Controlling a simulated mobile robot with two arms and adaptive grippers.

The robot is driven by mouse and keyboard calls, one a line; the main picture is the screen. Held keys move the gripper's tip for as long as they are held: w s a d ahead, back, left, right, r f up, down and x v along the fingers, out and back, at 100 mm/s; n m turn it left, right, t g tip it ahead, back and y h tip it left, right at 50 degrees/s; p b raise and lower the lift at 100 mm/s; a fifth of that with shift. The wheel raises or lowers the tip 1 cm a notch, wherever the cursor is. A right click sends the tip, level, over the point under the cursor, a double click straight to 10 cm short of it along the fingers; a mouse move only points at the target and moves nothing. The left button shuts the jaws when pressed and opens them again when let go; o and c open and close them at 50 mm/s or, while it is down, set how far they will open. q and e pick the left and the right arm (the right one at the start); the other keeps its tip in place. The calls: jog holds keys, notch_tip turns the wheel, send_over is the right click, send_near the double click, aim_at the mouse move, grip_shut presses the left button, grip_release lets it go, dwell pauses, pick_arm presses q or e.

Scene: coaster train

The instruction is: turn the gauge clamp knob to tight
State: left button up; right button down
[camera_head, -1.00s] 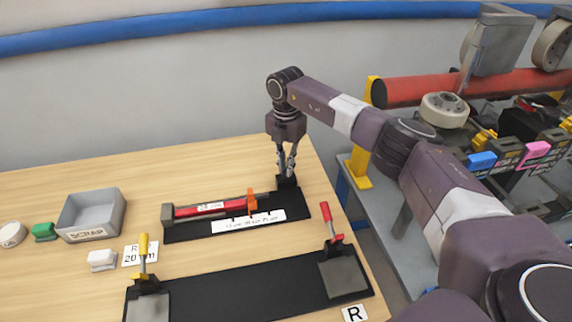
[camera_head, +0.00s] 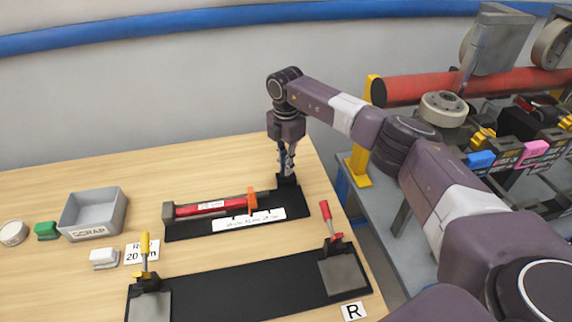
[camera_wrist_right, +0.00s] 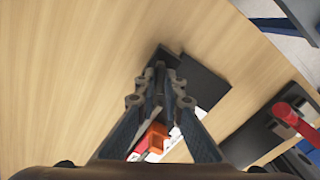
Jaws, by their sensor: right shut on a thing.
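The gauge (camera_head: 188,233) is a long dark base with a red bar (camera_head: 200,209), an orange slider (camera_head: 252,199) and a white scale strip. My right gripper (camera_head: 287,171) points down at the black block (camera_head: 287,182) on the gauge's far right end. It is shut on the clamp knob there, which the fingers mostly hide; its setting cannot be read. In the right wrist view the fingers (camera_wrist_right: 160,72) close together over the dark end of the gauge, and the orange slider (camera_wrist_right: 154,138) shows below them. My left gripper is not in view.
A black fixture (camera_head: 240,282) with a yellow-handled clamp (camera_head: 145,250) and a red-handled clamp (camera_head: 328,214) lies in front. A grey scrap bin (camera_head: 92,212) stands left. Bare table lies behind the gauge. A cluttered grey bench (camera_head: 385,218) adjoins at right.

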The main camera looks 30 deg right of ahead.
jog(key=shift+w+r, duration=0.1)
jog(key=shift+r, duration=0.05)
jog(key=c, duration=2)
grip_release()
jog(key=shift+c, duration=0.2)
notch_tip(320, 180, up, 12)
